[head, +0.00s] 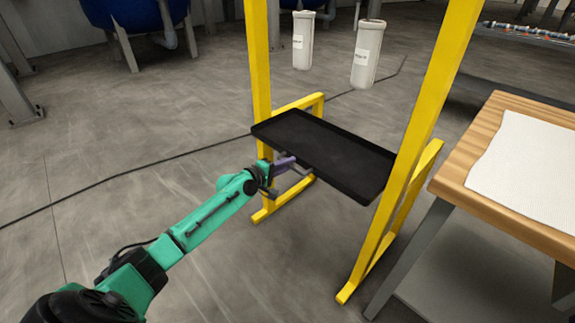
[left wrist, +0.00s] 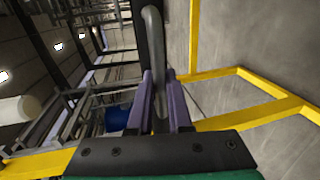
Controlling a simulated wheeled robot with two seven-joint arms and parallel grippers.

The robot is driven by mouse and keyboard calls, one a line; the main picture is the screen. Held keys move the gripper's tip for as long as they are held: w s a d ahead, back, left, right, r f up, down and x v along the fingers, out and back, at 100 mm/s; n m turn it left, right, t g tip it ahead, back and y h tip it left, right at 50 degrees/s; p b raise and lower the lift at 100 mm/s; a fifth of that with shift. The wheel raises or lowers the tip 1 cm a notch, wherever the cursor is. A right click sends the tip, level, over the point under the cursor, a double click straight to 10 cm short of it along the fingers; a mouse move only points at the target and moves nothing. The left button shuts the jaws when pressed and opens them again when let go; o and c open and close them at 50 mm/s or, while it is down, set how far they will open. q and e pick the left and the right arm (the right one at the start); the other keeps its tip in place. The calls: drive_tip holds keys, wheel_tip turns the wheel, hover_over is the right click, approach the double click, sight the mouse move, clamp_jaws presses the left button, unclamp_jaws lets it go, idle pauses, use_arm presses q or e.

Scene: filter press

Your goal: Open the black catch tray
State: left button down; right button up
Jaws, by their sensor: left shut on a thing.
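The black catch tray (head: 325,153) sits level between the yellow posts of the filter press frame in the head view. My left gripper (head: 287,163) is at the tray's near long edge, towards its left end. Its purple fingers (left wrist: 162,108) are shut on a grey curved bar handle (left wrist: 153,30), which runs between them in the left wrist view. In the head view the gripper and the tray edge hide most of the handle. My right gripper is in neither view.
Yellow frame posts (head: 412,140) stand on both sides of the tray, with feet on the floor. Two white filter housings (head: 367,55) hang above it. A wooden table (head: 500,205) with a white sheet stands at the right. Floor in front of the tray is clear.

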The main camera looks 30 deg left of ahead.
use_arm(q)
drive_tip(key=c, duration=0.8)
unclamp_jaws()
drive_tip(key=shift+c, duration=0.2)
drive_tip(key=shift+s+a, duration=0.1)
drive_tip(key=v, duration=1.4)
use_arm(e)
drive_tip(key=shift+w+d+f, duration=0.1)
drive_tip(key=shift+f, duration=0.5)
use_arm(q)
drive_tip(key=shift+s, duration=0.15)
